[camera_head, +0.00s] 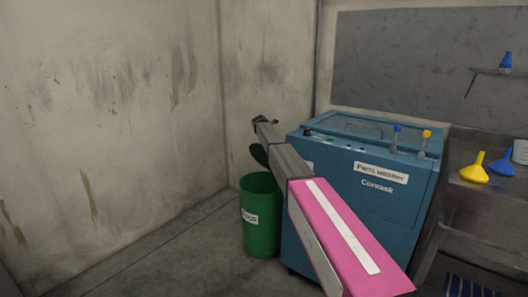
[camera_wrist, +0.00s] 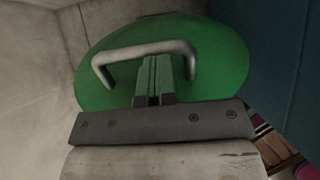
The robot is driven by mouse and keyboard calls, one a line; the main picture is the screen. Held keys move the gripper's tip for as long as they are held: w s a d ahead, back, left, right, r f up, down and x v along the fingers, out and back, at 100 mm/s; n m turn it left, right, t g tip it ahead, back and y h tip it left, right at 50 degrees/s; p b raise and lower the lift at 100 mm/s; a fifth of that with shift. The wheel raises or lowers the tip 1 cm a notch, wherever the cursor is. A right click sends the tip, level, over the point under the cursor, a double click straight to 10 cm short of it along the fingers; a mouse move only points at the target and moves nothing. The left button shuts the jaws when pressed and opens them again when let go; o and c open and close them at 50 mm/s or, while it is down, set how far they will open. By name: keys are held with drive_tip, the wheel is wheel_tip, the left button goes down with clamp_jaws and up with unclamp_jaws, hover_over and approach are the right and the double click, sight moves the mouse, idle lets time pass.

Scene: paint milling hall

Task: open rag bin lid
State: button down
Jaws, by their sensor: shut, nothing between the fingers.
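In the wrist view the round lid (camera_wrist: 215,55) fills the upper middle and carries a grey bar handle (camera_wrist: 128,52). My gripper (camera_wrist: 154,60) is shut and empty, its fingertips at the handle bar's middle. I cannot tell whether they touch it. In the head view my gripper (camera_head: 264,120) is above the bin.
The blue parts washer (camera_head: 345,215) stands close on the bin's right. Walls (camera_head: 120,110) stand behind and at the left, with bare floor (camera_head: 175,255) left of the bin. A bench at the right holds a yellow funnel (camera_head: 475,170) and a blue funnel (camera_head: 502,166).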

drive_tip(key=shift+w+d+r+g+y, duration=0.25)
drive_tip(key=shift+w+d+g, duration=0.1)
drive_tip(key=shift+w+d, duration=0.3)
drive_tip(key=shift+w+d+r+g+y, duration=0.15)
drive_tip(key=shift+w+d+g+y, duration=0.15)
drive_tip(key=shift+w+d, duration=0.35)
drive_tip(key=shift+w+a, duration=0.1)
